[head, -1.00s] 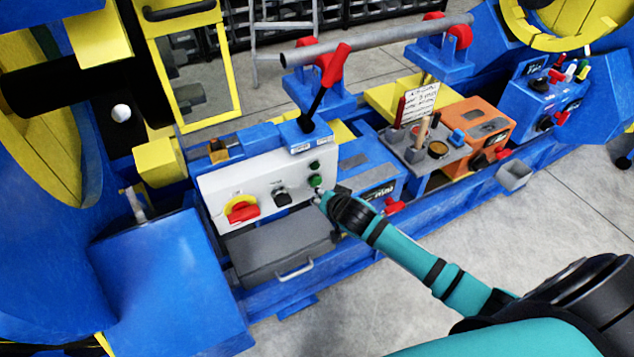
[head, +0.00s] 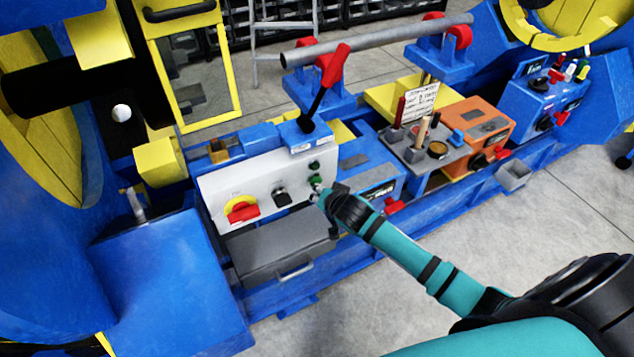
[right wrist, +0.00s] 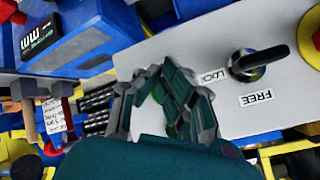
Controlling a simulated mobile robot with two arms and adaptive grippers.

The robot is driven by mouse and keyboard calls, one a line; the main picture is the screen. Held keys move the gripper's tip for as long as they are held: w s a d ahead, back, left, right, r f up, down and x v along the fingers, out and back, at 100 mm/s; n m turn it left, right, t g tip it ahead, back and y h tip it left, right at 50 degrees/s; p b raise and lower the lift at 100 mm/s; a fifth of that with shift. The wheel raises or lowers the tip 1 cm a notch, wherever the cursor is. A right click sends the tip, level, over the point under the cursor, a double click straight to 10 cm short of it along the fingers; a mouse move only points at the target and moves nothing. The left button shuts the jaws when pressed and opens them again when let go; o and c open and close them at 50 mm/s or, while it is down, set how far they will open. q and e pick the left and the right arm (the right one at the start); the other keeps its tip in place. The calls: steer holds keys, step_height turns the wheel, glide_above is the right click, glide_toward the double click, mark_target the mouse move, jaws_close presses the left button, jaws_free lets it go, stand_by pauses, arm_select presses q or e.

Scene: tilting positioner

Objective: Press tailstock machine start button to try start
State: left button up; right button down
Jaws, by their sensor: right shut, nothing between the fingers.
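A white control panel (head: 222,186) stands on the blue machine bed, with two green buttons at its right end. The upper green button (head: 314,166) is clear of my gripper. The lower green button (head: 315,179) is just above my right gripper (head: 317,192), whose tip is at the panel face; I cannot tell whether they touch. In the right wrist view my right gripper (right wrist: 175,92) is shut and empty, its fingers in front of the panel (right wrist: 225,35) and covering most of the button area. My left gripper is not in view.
The panel also carries a black selector (head: 281,197) marked LOCK and FREE in the wrist view, and a red-and-yellow switch (head: 242,209). A red-handled lever (head: 334,66) rises behind. An orange box (head: 478,125) and a tool tray (head: 408,150) stand to the right.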

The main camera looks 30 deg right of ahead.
steer(key=shift+w, duration=0.45)
stand_by(0.3)
steer(key=shift+s, duration=0.1)
steer(key=shift+s+p, duration=0.65)
steer(key=shift+s, duration=0.15)
steer(key=s+p, duration=0.2)
steer(key=s, duration=0.3)
steer(key=shift+d+p, duration=0.1)
steer(key=shift+p, duration=0.25)
stand_by(0.7)
